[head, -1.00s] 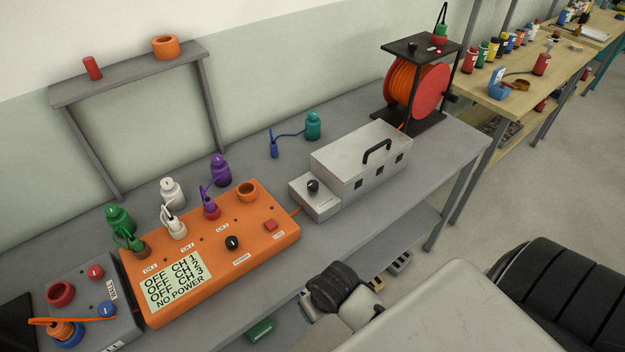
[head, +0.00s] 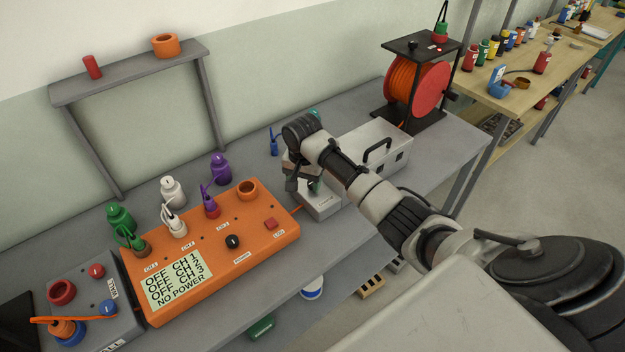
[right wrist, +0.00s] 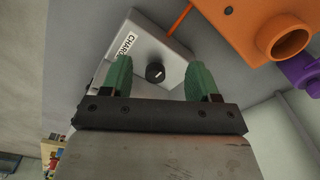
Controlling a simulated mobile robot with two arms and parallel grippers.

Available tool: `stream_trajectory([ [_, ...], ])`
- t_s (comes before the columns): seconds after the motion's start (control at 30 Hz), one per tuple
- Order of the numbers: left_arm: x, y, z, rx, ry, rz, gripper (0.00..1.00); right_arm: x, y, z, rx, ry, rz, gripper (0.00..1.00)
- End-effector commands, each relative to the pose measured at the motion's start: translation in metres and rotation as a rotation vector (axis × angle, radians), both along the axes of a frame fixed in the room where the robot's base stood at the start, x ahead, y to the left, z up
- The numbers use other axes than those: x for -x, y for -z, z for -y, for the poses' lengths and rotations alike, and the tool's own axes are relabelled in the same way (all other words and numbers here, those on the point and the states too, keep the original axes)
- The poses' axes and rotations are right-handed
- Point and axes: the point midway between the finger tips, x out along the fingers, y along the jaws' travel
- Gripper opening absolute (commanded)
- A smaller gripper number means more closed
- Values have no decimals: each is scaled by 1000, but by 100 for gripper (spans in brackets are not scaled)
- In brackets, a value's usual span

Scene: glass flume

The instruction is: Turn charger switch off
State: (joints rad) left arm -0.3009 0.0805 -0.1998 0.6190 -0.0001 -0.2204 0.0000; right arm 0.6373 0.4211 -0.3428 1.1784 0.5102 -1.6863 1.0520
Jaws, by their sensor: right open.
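The charger is a grey metal box (head: 398,158) with a black handle and a lower step at its left end. In the head view my right gripper (head: 303,187) is over that step and hides its switch. The right wrist view shows the switch, a round black knob (right wrist: 155,73) with a white mark, beside a partly covered label (right wrist: 128,45) reading "CHARG". My right gripper's green fingers are spread on either side of the knob in that view; it is open and empty. I cannot tell its exact height above the knob. My left gripper is not in view.
An orange power box (head: 210,246) with knobs, a red switch and a display reading "NO POWER" stands left of the charger. A cable reel (head: 412,92) stands behind it on the right. The bench front (head: 345,248) is clear.

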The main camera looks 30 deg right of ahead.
Motion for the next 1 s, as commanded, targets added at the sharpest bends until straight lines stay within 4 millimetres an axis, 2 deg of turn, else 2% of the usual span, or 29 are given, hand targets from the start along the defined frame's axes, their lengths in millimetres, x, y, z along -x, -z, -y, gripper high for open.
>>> stream_trajectory([
  [0.03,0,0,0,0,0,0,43,-14,-16,16,-3,83,-4,60],
  [0.13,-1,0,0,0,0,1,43,-28,-35,35,-15,207,-14,60],
  [0.23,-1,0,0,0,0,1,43,-35,-46,46,-26,279,-18,60],
  [0.33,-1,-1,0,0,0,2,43,-37,-45,50,-30,307,-23,60],
  [0.47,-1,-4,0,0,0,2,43,-36,-29,49,-30,308,-24,60],
  [0.8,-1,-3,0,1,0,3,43,-36,36,49,-30,305,-24,60],
  [1.0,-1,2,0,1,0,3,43,-36,55,49,-30,304,-22,60],
])
